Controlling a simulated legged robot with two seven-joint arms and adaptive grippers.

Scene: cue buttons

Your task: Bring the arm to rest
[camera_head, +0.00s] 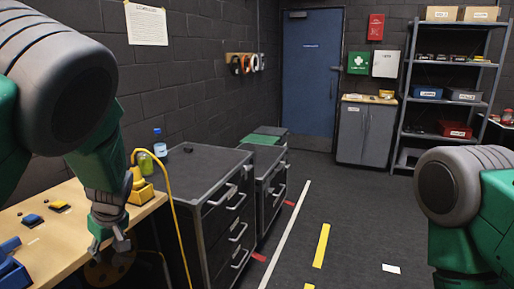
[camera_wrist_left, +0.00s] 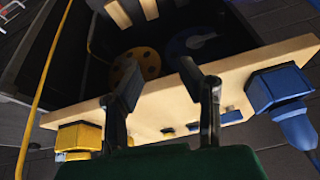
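My left arm comes in from the left in the head view. My left gripper (camera_head: 110,243) hangs down at the front edge of the wooden table (camera_head: 75,232). In the left wrist view its two dark fingers stand well apart with nothing between them, so the gripper (camera_wrist_left: 168,92) is open and empty. A blue button (camera_head: 32,219) and a yellow button (camera_head: 58,206) sit on the table, left of the gripper and apart from it. My right arm shows only its upper part at the right edge; its gripper is out of view.
A yellow cable (camera_head: 172,205) hangs beside the gripper. A dark drawer cabinet (camera_head: 200,170) stands beyond the table.

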